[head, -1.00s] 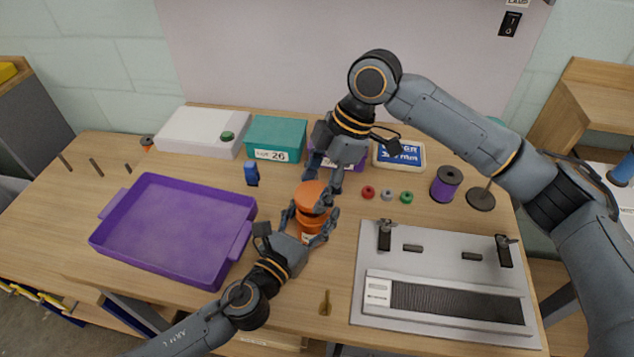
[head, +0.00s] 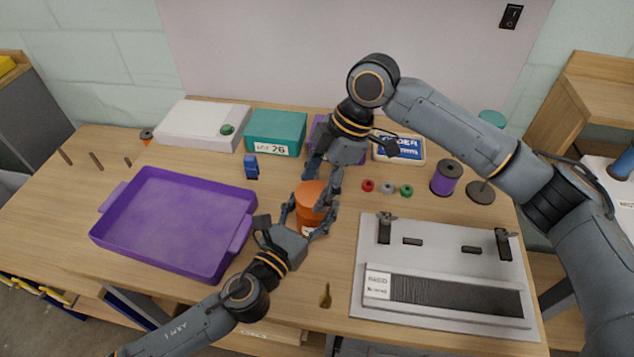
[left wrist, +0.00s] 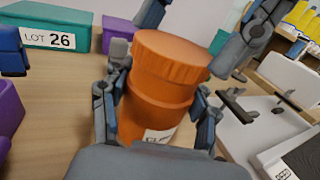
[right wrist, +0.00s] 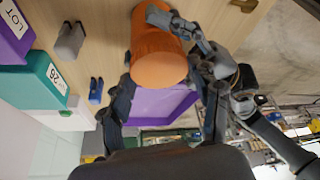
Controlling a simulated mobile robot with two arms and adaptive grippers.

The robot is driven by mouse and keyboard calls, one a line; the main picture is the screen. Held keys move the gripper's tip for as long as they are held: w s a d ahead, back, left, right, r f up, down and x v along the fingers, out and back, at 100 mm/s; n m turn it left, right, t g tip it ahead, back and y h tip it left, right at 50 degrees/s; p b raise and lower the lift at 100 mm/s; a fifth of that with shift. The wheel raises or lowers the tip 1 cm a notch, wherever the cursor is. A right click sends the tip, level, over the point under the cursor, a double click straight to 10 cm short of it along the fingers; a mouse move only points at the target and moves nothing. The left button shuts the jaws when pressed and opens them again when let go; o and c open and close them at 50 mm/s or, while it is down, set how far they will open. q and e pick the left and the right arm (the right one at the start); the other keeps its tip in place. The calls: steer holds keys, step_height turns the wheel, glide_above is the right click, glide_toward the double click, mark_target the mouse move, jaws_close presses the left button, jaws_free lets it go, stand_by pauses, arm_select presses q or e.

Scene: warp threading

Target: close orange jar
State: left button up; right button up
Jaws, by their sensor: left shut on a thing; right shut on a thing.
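The orange jar (head: 309,222) stands upright on the table, a white label on its front. Its orange lid (head: 308,193) sits on top; in the left wrist view the lid (left wrist: 170,55) meets the jar body (left wrist: 152,112) and I cannot tell whether it is fully tight. My left gripper (head: 308,214) is shut around the jar body from the front. My right gripper (head: 320,188) is shut on the lid from above; in the right wrist view the lid's flat top (right wrist: 158,70) lies between its fingers. The fingers hide parts of the lid and jar.
A purple tray (head: 240,240) is left of the jar and a grey threading board (head: 440,230) is right. Behind are a teal box (head: 275,130), a blue clip (head: 251,167) and small colored rings (head: 387,188). A small brass tool (head: 325,296) lies in front.

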steer(key=shift+f, duration=0.6)
